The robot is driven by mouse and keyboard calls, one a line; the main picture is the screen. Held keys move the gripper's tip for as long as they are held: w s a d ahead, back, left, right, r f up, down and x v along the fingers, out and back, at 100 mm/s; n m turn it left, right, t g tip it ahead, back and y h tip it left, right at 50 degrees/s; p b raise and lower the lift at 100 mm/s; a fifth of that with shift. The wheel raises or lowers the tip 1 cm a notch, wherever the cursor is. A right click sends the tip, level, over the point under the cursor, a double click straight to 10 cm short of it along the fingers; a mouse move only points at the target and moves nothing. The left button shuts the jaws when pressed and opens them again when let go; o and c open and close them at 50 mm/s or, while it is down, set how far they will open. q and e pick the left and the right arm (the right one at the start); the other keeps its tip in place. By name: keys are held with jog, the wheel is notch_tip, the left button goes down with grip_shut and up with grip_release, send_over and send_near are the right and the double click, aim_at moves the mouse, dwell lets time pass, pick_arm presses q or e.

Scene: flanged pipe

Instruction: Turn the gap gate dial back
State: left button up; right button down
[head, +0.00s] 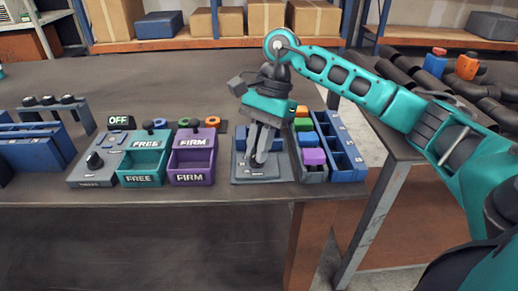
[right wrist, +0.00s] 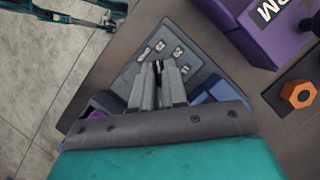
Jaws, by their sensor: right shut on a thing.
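My right gripper (head: 257,163) points down over a grey panel (head: 240,176) near the table's front edge. Its fingers are shut on a small dark dial, mostly hidden between them; I take this to be the gap gate dial. The panel's front label is too small to read. In the right wrist view the gripper (right wrist: 159,76) is closed together over the same panel (right wrist: 185,50), with several pale markings beyond the fingertips. The dial's turn position cannot be made out.
To the right are a block rack (head: 314,157) and a blue divided tray (head: 345,158).

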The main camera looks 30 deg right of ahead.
jog(key=shift+n, duration=0.5)
jog(key=c, duration=1.2)
grip_release()
jog(key=shift+o, duration=0.2)
jog(key=p+v, duration=0.2)
jog(key=v, duration=1.1)
jog(key=shift+a, duration=0.15)
